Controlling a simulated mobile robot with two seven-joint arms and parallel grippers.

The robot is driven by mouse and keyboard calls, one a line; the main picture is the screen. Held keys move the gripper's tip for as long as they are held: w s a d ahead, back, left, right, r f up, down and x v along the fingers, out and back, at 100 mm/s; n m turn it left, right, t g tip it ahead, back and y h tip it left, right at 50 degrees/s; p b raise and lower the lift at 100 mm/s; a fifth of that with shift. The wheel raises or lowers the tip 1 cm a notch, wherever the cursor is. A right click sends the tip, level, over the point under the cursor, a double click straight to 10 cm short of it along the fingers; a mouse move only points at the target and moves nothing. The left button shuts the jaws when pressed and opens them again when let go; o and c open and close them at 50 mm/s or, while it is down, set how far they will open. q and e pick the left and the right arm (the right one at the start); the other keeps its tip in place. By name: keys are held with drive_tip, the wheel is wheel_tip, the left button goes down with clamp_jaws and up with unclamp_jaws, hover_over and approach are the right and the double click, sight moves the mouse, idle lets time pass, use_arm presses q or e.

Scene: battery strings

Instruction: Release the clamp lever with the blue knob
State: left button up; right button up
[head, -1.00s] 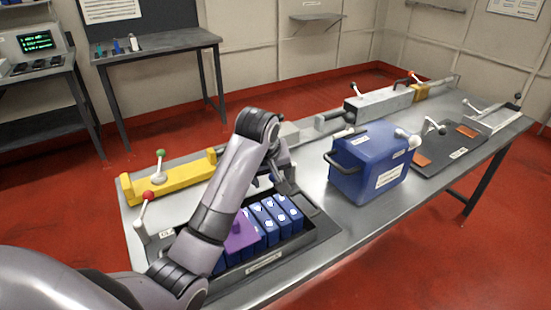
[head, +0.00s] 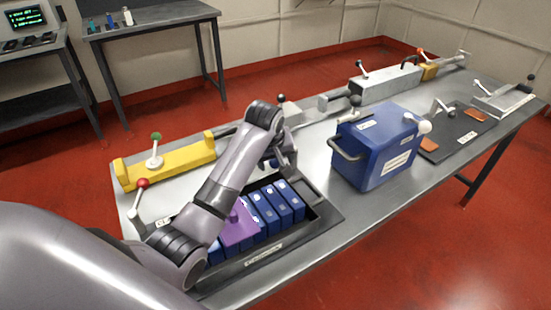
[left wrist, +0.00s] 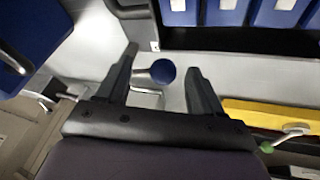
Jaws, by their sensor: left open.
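The blue knob (left wrist: 163,72) of the clamp lever shows in the left wrist view, on a short metal lever arm above a pale surface. My left gripper (left wrist: 161,62) is open, with one finger on each side of the knob; I cannot tell whether either finger touches it. In the head view my left gripper (head: 283,161) points down at the far end of the dark tray (head: 322,214). There the arm and gripper largely hide the lever and knob. My right gripper is not in view.
The tray holds blue cells (head: 290,197) and a purple block (head: 237,230). A large blue box (head: 375,160) stands to the right. A yellow fixture (head: 185,165) with a green knob (head: 156,136) and a red-knobbed lever (head: 142,183) stand at the left. The bench's front strip is clear.

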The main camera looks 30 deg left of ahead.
use_arm(q)
drive_tip(key=shift+w+f, duration=0.1)
drive_tip(key=shift+f, duration=0.15)
clamp_jaws()
drive_tip(key=shift+a, duration=0.1)
